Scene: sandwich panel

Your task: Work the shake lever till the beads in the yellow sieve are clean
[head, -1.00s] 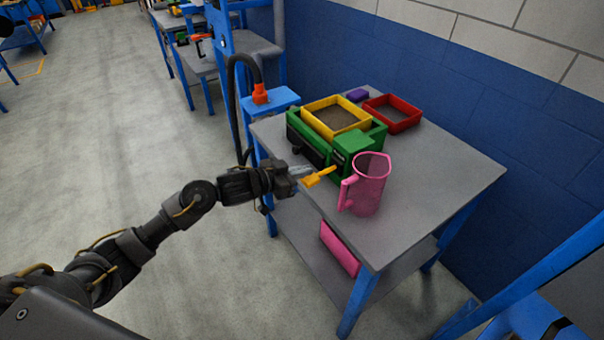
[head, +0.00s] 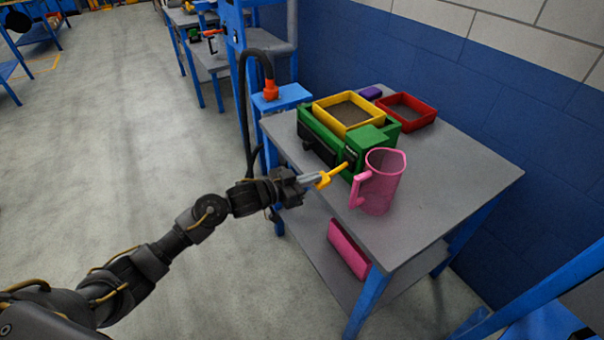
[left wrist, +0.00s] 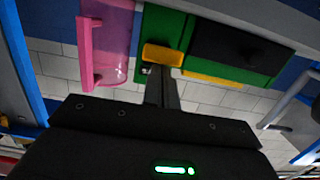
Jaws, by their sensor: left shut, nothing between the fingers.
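The yellow sieve (head: 317,114) sits on the green shaker box (head: 309,124) on the grey table. Its contents look grey-brown, and single beads cannot be made out. The yellow shake lever (head: 337,173) sticks out from the front of the green box, angled down towards my left arm. My left gripper (head: 315,180) is shut and empty, with its fingertips at the outer end of the lever. In the left wrist view the fingers (left wrist: 163,90) point at the lever's yellow grip (left wrist: 163,55). Whether they touch it I cannot tell. My right gripper is out of view.
A pink mug (head: 380,185) stands close to the lever's right. A red tray (head: 427,118) and a small purple block (head: 370,93) lie behind the box. The grey table (head: 450,190) is clear at its right. A pink object (head: 347,250) is below the tabletop.

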